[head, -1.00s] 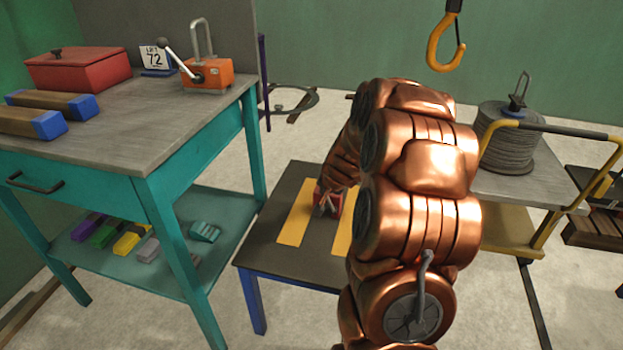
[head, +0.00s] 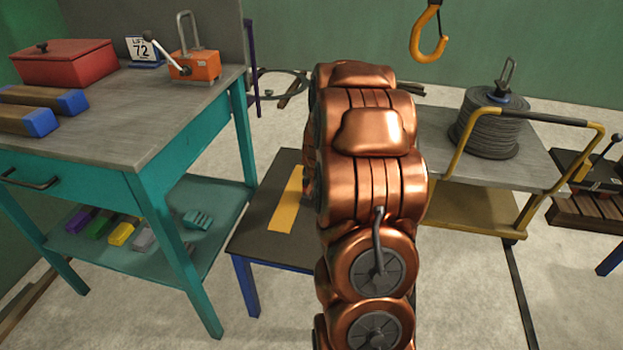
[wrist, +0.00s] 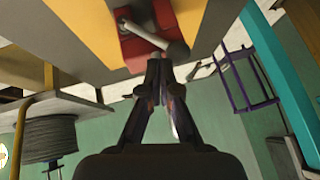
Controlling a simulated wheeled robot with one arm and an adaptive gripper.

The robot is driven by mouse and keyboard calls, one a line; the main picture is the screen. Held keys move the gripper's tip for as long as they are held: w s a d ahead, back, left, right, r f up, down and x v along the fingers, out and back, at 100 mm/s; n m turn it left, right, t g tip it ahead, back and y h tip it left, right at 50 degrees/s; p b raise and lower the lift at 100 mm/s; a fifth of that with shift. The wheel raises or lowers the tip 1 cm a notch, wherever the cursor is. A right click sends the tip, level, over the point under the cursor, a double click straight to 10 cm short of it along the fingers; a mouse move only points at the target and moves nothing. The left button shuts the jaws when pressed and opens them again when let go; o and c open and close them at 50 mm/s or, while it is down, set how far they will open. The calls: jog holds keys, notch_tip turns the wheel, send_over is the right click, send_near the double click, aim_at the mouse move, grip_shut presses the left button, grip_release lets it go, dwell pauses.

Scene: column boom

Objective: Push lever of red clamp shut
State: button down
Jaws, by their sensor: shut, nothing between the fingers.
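The red clamp (wrist: 131,52) shows in the wrist view on a dark tabletop (wrist: 205,14) between yellow strips. Its grey lever (wrist: 150,36) runs from the clamp body out to a thicker rounded end close to my fingertips. My gripper (wrist: 160,62) is shut and empty, with its tips right beside the clamp and lever end. I cannot tell whether they touch. In the head view my copper arm hides the clamp and gripper; only the left part of the low dark table (head: 262,236) and one yellow strip (head: 287,200) show.
A teal bench (head: 180,140) stands left, carrying an orange lever device (head: 196,66), a red box (head: 70,66) and blue-ended bars. A yellow trolley (head: 455,215) with a cable reel (head: 487,130) stands right. A yellow hook (head: 428,42) hangs above at the back.

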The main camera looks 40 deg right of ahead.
jog(key=shift+s+r, duration=0.1)
dwell(0.3)
jog(key=w+p+v, duration=0.1)
jog(key=p+v, duration=0.2)
jog(key=v, duration=1)
jog(key=shift+a+r, duration=0.45)
jog(key=shift+a, duration=0.05)
jog(key=shift+s, duration=0.1)
